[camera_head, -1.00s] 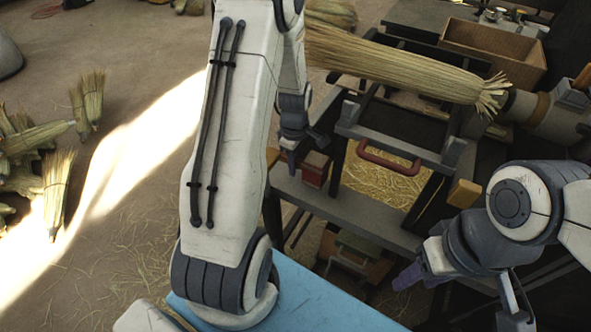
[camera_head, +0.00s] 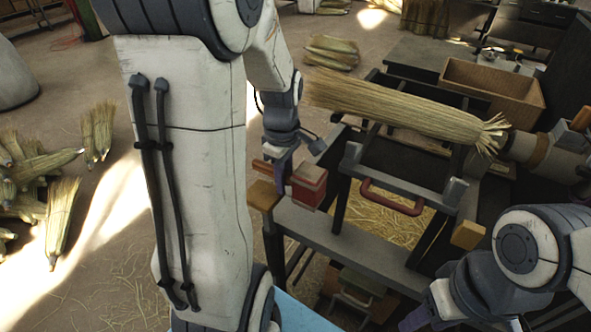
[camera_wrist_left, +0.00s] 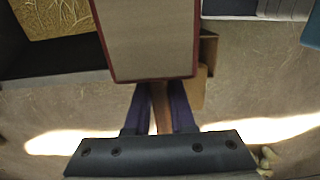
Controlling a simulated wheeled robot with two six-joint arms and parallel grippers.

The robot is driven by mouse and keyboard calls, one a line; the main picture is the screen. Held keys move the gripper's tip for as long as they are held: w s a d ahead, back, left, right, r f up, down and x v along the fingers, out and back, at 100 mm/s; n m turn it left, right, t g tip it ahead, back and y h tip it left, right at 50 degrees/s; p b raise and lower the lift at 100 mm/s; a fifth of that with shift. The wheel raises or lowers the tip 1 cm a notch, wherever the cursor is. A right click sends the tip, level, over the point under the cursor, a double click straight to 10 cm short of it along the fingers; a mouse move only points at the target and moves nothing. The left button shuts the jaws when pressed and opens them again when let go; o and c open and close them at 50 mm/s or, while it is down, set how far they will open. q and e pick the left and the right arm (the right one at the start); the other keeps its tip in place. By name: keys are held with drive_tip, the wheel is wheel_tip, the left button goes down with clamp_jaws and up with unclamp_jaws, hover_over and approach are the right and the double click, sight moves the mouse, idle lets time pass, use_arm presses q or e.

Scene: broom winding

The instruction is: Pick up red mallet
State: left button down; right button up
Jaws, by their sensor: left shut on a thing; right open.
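The mallet appears raised above the bench shelf. My right gripper (camera_head: 416,318) is at the bottom right of the head view, open and away from the mallet, partly cut off by the frame edge.
A straw broom bundle (camera_head: 400,105) lies across the dark frame of the bench (camera_head: 345,238). A red handle (camera_head: 392,197) is on its front. A wooden box (camera_head: 493,88) stands behind. Several straw bundles (camera_head: 60,215) lie on the floor at left.

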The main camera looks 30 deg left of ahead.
use_arm(q)
drive_tip(key=s+b, duration=0.1)
drive_tip(key=s, duration=1)
drive_tip(key=shift+d, duration=0.3)
drive_tip(key=shift+s, duration=0.1)
idle(0.5)
